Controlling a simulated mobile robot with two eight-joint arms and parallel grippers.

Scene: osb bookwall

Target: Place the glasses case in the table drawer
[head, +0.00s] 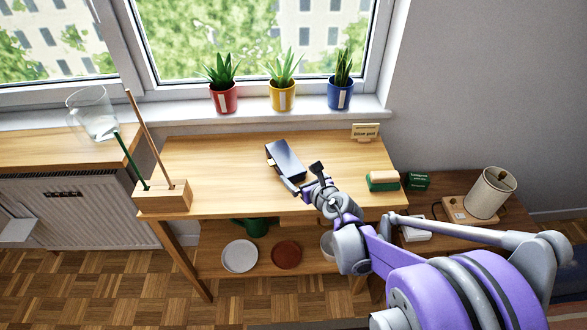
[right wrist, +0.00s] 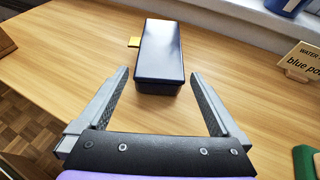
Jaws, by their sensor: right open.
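The glasses case, a dark navy box (head: 285,158), lies on the wooden table (head: 215,160). In the right wrist view the case (right wrist: 160,50) lies straight ahead, its near end close to the fingertips. A small yellow tag (right wrist: 134,41) shows at its left side. My right gripper (head: 303,177) is open and empty, at the near end of the case. In the right wrist view its fingers (right wrist: 160,76) are spread wider than the case, which seems to lie just beyond them. The table drawer cannot be made out clearly; my right arm covers part of the table's front. My left gripper is out of view.
A wooden block holding sticks (head: 163,197) stands at the table's left front. A green-and-cream sponge-like block (head: 383,181) and a small sign (head: 365,131) are on the right. Red (head: 223,97), yellow (head: 282,95) and blue (head: 340,94) plant pots stand on the sill.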

